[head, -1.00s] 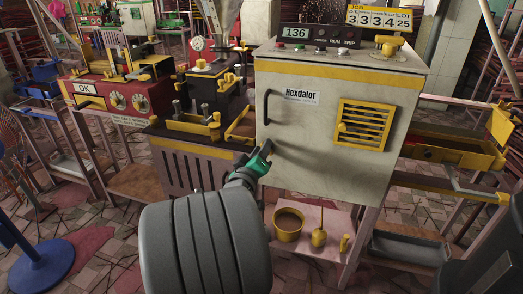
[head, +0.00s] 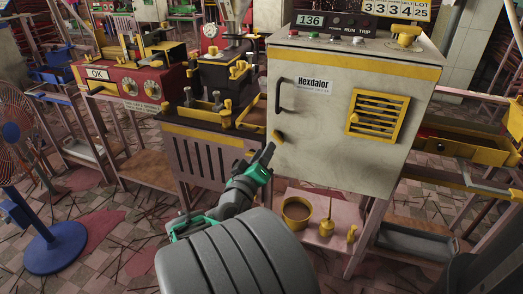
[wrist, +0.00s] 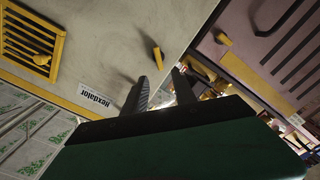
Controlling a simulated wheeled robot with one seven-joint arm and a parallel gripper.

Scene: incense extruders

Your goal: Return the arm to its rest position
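My gripper (head: 268,152), green with dark fingers, is in front of the lower left part of the cream Hexdalor cabinet (head: 345,150). A small yellow knob (head: 277,136) on the cabinet door is just beyond the fingertips. In the wrist view, the two fingers of my gripper (wrist: 162,85) stand apart with nothing between them. The yellow knob (wrist: 158,59) is beyond the left finger, and I see a gap between them. My grey arm fills the bottom middle of the head view.
A pink shelf with a yellow cup (head: 296,211) is below my gripper. A blue-based fan (head: 52,245) stands at far left. Some tiled floor is open between.

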